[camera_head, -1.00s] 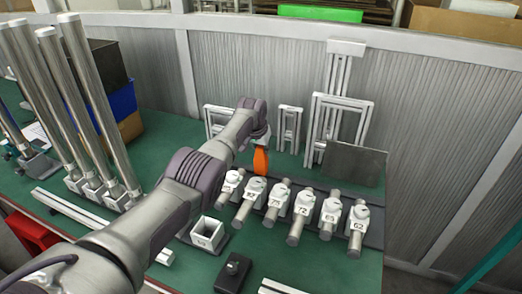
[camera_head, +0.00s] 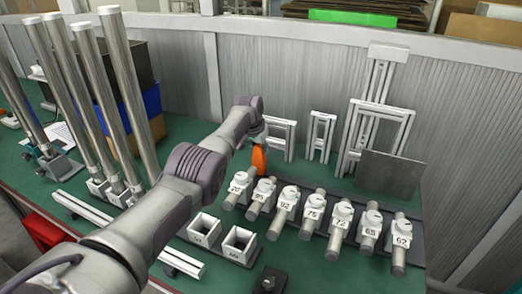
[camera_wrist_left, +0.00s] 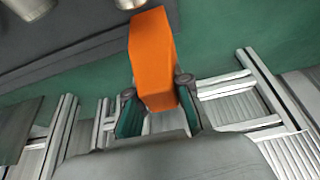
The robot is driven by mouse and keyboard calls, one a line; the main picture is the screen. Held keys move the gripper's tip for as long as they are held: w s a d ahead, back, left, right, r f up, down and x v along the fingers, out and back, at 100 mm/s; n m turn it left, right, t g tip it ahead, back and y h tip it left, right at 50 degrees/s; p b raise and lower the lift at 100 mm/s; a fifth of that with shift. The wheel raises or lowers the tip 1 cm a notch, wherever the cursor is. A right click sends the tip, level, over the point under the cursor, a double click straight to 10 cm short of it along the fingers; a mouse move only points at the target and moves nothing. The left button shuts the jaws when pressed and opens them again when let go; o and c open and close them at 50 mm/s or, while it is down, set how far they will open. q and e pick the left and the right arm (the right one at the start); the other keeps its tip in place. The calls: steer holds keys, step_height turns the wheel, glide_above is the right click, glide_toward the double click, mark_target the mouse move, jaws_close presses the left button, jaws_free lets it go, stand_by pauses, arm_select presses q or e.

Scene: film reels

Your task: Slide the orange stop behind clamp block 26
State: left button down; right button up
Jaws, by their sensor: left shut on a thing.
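The orange stop (camera_head: 260,160) is a slim block held by my left gripper (camera_head: 262,143) behind the left end of the clamp row. In the left wrist view the stop (camera_wrist_left: 151,50) sits between the two fingers of the gripper (camera_wrist_left: 157,100), its far end pointing to the dark base rail. The leftmost clamp block (camera_head: 237,187) has a small label that seems to read 26. The stop is just beyond this block, up and right of it. I cannot tell whether they touch. My right gripper is not in view.
Several numbered clamp blocks, such as 62 (camera_head: 401,232), continue right along the dark rail. White frames (camera_head: 322,133) and a grey plate (camera_head: 391,173) stand behind the row. Square white sockets (camera_head: 239,242) are in front. Tall metal posts (camera_head: 120,90) stand left.

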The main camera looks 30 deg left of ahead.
arm_select(q)
steer(key=c, duration=1.1)
jaws_free()
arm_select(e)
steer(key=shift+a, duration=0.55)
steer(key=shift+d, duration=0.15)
arm_select(q)
steer(key=shift+s+r, duration=0.2)
steer(key=shift+r, duration=0.5)
steer(key=v, duration=1)
steer(key=shift+s+r, duration=0.2)
steer(key=shift+r, duration=0.05)
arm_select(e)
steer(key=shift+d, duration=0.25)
